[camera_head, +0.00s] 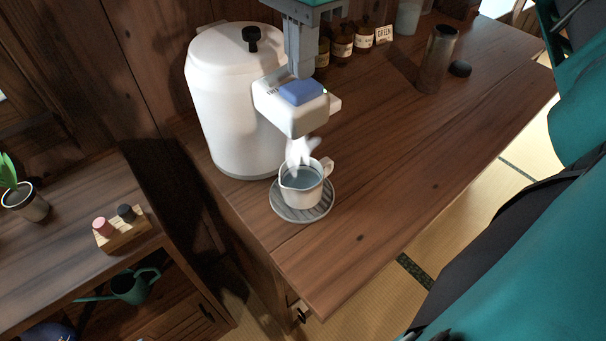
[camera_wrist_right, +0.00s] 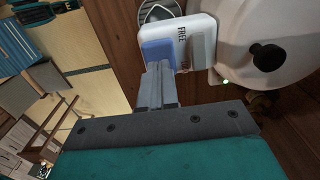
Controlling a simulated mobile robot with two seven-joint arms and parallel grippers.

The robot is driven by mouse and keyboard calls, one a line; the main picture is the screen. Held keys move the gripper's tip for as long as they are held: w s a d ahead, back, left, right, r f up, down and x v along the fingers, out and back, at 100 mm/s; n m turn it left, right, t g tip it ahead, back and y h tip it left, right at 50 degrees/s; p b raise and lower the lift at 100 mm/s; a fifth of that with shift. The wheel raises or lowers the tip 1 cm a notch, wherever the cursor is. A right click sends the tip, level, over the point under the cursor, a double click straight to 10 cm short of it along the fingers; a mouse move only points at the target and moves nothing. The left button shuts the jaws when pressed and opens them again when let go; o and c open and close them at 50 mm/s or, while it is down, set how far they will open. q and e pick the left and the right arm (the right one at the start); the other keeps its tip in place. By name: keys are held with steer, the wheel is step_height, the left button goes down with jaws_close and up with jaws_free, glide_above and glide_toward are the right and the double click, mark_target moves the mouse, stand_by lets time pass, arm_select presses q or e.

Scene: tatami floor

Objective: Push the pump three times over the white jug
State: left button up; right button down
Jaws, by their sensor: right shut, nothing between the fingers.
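A white pump pot (camera_head: 232,110) stands on the wooden table, with a blue pump button (camera_head: 301,93) on top of its spout head. The button also shows in the wrist view (camera_wrist_right: 157,47). A white jug (camera_head: 301,194) with bluish liquid in it stands on a grey saucer (camera_head: 285,212) below the spout. White steam shows between spout and jug. My right gripper (camera_head: 302,74) is shut and empty, fingers pointing down, tips at the button's back edge; I cannot tell whether they touch it. It also shows in the wrist view (camera_wrist_right: 158,66). My left gripper is not in view.
Brown bottles (camera_head: 342,42) with labels stand at the back, and a dark metal canister (camera_head: 437,60) stands further right. The table's front right is clear. A lower shelf (camera_head: 60,265) on the left holds a plant pot (camera_head: 26,203) and a small wooden stand (camera_head: 122,235).

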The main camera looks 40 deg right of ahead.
steer(key=shift+f+b, duration=0.35)
steer(key=shift+b, duration=0.05)
steer(key=shift+f+b, duration=0.45)
steer(key=shift+f, duration=0.35)
steer(key=shift+f+b, duration=0.25)
steer(key=shift+b, duration=0.2)
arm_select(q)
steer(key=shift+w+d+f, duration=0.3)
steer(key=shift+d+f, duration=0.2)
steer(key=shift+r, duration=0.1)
arm_select(e)
steer(key=shift+r+p, duration=0.55)
steer(key=shift+r, duration=0.2)
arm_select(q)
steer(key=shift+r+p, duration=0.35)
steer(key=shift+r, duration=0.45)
arm_select(e)
steer(key=shift+r, duration=0.6)
steer(key=shift+r, duration=0.15)
